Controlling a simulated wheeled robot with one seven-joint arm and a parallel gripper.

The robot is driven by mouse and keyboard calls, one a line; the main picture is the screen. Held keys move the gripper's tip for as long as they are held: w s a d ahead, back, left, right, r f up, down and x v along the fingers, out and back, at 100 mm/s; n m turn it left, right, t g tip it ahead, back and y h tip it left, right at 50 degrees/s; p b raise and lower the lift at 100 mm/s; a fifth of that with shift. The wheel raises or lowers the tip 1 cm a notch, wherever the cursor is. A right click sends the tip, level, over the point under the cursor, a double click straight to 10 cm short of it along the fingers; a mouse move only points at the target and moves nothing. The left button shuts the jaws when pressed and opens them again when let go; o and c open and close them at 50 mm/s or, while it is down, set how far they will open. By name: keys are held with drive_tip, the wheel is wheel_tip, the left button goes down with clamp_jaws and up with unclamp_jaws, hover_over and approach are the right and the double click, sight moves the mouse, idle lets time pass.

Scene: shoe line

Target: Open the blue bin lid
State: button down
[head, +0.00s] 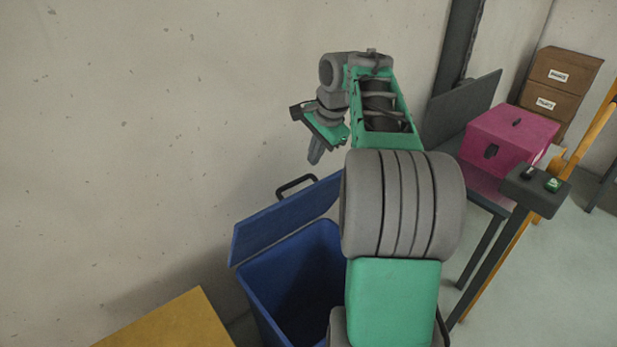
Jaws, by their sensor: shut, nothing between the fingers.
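The blue bin (262,297) stands against the wall at the lower middle, partly hidden behind my arm. Its blue lid (283,217) is raised and tilted back toward the wall, so the dark inside of the bin shows. A dark handle (296,184) sticks up at the lid's upper edge. My gripper (315,157) is above the lid and handle, pointing down, shut and empty. It appears apart from the handle. The right part of the lid and bin is hidden by my arm.
A yellow surface (175,325) is at the lower left. To the right, a pink box (510,140) sits on a dark table near a post with a button box (537,190). A brown cabinet (562,85) stands at the back right. Bare wall lies left of my gripper.

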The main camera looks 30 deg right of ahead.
sight(307, 178)
drive_tip(key=b+x, duration=0.1)
drive_tip(key=x, duration=0.8)
drive_tip(key=shift+a+f+b, duration=0.15)
drive_tip(key=shift+f+b, duration=0.15)
drive_tip(key=shift+f, duration=0.1)
drive_tip(key=shift+w+r+p, duration=0.35)
drive_tip(key=shift+r+p, duration=0.1)
drive_tip(key=shift+p, duration=0.35)
drive_tip(key=w+a+r+g+p, duration=0.1)
drive_tip(key=w+p, duration=1)
drive_tip(key=p, duration=0.1)
drive_tip(key=shift+w+a+r, duration=0.15)
drive_tip(key=shift+w+a, duration=0.1)
drive_tip(key=shift+a, duration=0.05)
